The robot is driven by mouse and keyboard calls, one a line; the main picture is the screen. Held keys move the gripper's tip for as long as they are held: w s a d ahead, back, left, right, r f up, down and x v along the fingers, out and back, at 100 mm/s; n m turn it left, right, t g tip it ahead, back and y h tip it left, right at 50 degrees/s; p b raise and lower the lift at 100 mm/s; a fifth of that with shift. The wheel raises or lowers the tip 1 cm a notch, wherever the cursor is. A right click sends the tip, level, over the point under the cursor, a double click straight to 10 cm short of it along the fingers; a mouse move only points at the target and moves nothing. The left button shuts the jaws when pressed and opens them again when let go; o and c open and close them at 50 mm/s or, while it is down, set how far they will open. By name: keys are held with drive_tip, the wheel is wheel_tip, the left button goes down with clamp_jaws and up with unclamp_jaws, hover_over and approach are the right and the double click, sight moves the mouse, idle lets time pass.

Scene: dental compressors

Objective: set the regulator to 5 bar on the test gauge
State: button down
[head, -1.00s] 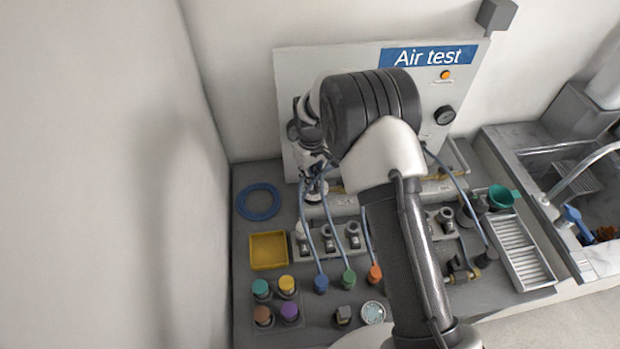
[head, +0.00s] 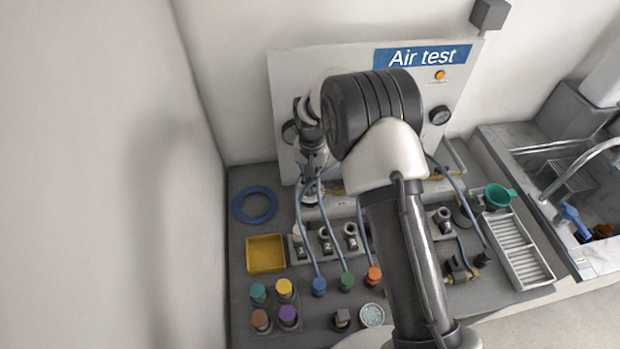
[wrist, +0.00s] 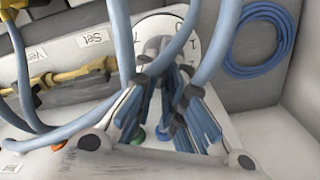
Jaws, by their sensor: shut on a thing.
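The regulator shows in the wrist view as a grey knob (wrist: 158,45) in front of a round white dial plate (wrist: 190,30) with dark marks, partly covered by blue hoses. My gripper (wrist: 165,75) is shut on the knob, its fingers on either side. In the head view my gripper (head: 314,185) is low at the left of the Air test panel, and the regulator is mostly hidden behind it. The test gauge (head: 440,116) is a small round dial with a dark rim on the panel's right side. Its needle is too small to read.
Blue hoses (wrist: 225,45) cross close to my fingers. Yellow fittings (wrist: 70,80) lie beside labels reading "Set" and "Ver". A blue coil (head: 255,204), a yellow tray (head: 266,254) and coloured caps (head: 284,290) stand on the bench. A sink is at the right.

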drive_tip(key=m, duration=0.6)
drive_tip(key=shift+s+d+m, duration=0.15)
drive_tip(key=shift+d+m, duration=0.15)
drive_tip(key=shift+d, duration=0.05)
idle(0.4)
drive_tip(key=c, duration=1.7)
unclamp_jaws()
drive_tip(key=shift+r, duration=6)
